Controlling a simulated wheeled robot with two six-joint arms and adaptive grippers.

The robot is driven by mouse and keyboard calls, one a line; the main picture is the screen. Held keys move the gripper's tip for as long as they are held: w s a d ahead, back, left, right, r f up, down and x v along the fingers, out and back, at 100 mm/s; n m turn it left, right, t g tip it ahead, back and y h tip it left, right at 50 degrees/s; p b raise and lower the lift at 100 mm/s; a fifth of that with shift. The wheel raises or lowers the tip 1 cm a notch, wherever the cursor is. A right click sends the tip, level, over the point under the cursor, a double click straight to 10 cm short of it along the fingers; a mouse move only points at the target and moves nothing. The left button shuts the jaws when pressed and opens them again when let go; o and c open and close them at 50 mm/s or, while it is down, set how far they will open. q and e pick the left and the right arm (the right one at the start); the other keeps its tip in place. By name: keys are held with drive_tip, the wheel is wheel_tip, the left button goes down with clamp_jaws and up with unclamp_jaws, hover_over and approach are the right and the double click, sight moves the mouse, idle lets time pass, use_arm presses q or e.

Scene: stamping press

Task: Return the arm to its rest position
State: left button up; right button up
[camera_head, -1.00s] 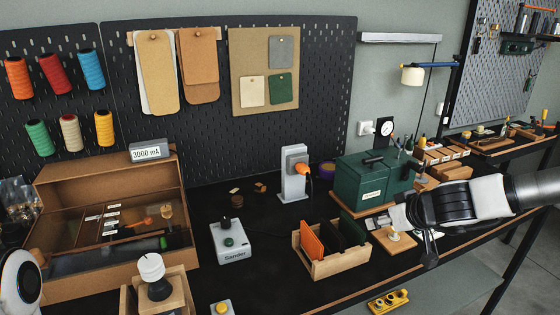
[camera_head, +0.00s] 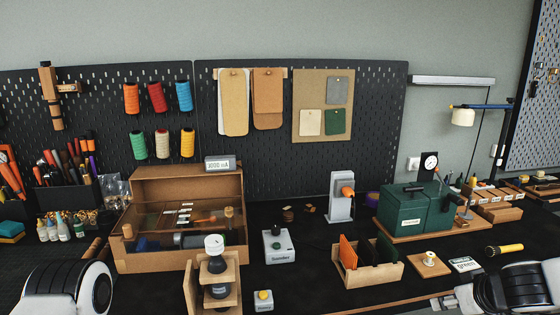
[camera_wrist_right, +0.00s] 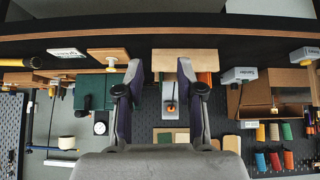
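My right gripper (camera_head: 448,301) is at the lower right of the head view, by the table's front edge, partly cut off by the frame. In the right wrist view its two fingers (camera_wrist_right: 162,80) are spread apart with nothing between them. My left arm shows only as a white and black joint at the lower left of the head view; its gripper is not in sight. The green press (camera_head: 404,208) stands on a wooden base behind the right gripper. A small card marked "green" (camera_head: 466,264) lies in front of it.
A wooden holder with orange and green sheets (camera_head: 368,276) stands left of the right gripper. A wooden stamp block (camera_head: 429,263) and a yellow-black flashlight (camera_head: 505,249) lie close behind the gripper. A wooden box (camera_head: 187,187) and a sander box (camera_head: 279,246) stand further left.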

drive_tip(key=s+a+f+n+g+h, duration=0.1)
drive_tip(key=s+a+f+n+g, duration=0.25)
drive_tip(key=s+f, duration=0.6)
drive_tip(key=s+a+f+n+g+h, duration=0.15)
drive_tip(key=s+f+g, duration=0.3)
drive_tip(key=f, duration=0.95)
drive_tip(key=s+a+f+m+y, duration=0.2)
drive_tip(key=s+a+f+m, duration=0.4)
drive_tip(key=s+a, duration=0.4)
drive_tip(key=shift+s+m, duration=0.3)
drive_tip(key=shift+s, duration=0.65)
